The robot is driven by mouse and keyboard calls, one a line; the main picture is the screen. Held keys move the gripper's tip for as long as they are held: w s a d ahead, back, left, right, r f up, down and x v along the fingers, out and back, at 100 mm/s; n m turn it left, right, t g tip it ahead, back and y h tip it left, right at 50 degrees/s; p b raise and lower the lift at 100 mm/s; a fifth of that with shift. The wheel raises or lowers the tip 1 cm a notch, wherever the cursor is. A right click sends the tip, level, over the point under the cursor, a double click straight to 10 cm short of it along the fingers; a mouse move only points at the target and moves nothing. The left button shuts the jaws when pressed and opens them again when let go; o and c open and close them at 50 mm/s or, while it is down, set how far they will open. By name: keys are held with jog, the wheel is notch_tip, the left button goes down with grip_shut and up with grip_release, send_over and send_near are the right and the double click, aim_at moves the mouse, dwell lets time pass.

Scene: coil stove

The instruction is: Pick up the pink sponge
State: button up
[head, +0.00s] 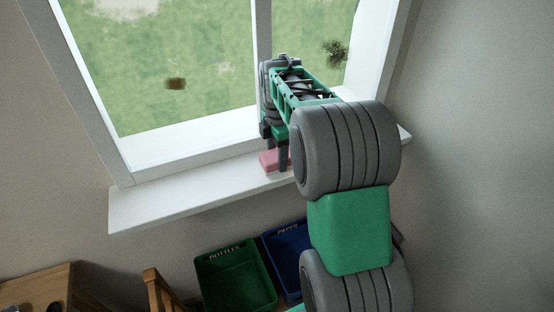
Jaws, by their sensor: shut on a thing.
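The pink sponge (267,161) is at the white window sill (160,204), in the middle of the head view. My gripper (283,158) reaches down over it, with a dark finger in front of the sponge. The gripper is shut on the sponge. My arm hides the sponge's right part and most of the gripper. I cannot tell whether the sponge touches the sill or is slightly above it.
The window frame (190,134) rises close behind my gripper. Below the sill stand a green bin (235,275) marked bottles and a blue bin (287,250) marked paper. A wooden table (40,287) and a wooden chair (158,288) are at lower left. The sill's left part is clear.

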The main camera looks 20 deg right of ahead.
jog(key=c, duration=0.5)
jog(key=shift+o, duration=0.2)
jog(key=shift+r, duration=0.6)
jog(key=s+a+r+b, duration=0.3)
jog(key=s+r+b, duration=0.1)
jog(key=s+r, duration=0.8)
jog(key=shift+s, duration=0.9)
jog(key=o, duration=0.7)
jog(key=shift+f, duration=0.1)
jog(key=c, duration=0.6)
jog(key=shift+d, duration=0.1)
